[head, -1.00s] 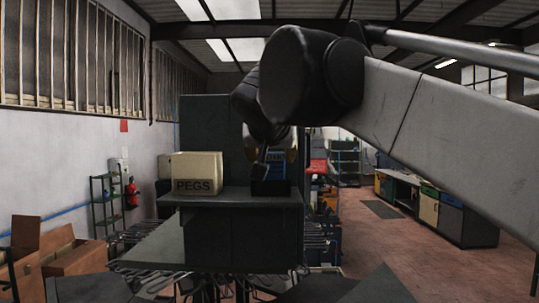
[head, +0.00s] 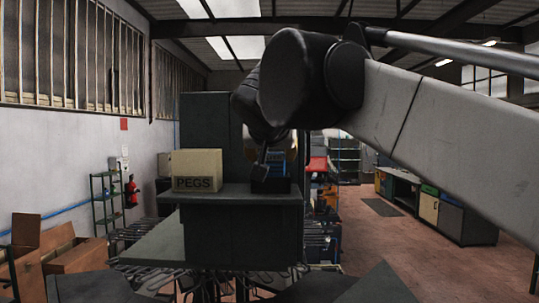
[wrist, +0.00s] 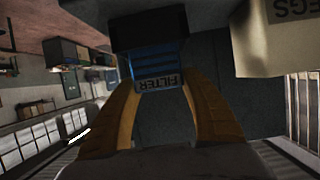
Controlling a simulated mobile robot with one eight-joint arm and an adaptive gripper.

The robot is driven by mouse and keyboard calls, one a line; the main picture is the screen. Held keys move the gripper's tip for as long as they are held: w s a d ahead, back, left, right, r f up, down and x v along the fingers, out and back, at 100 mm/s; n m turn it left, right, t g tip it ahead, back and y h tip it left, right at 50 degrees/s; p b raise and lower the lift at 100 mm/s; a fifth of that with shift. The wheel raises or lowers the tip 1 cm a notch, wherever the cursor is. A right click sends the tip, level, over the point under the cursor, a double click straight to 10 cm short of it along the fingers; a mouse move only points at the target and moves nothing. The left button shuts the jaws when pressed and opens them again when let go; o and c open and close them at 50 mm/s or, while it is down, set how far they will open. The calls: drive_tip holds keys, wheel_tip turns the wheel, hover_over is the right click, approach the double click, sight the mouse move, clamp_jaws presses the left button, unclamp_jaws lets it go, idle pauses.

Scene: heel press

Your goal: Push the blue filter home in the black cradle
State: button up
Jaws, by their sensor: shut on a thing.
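The blue filter (wrist: 155,62) shows in the wrist view with an upside-down FILTER label on its near end. Its far end meets the black cradle (wrist: 150,30); whether it is fully seated cannot be told. In the head view the filter (head: 277,163) stands up out of the cradle (head: 270,186), beside a tilted dark grey piece. My gripper (wrist: 160,84) has its two tan fingers at either side of the filter's labelled end, shut on it. In the head view my arm mostly hides the gripper.
A tan PEGS box (head: 197,170) stands left of the cradle on the same dark bench (head: 230,194). A tall dark panel (head: 205,125) rises behind. The bench strip between the box and cradle is clear.

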drive_tip(key=o, duration=1.2)
drive_tip(key=v, duration=1.2)
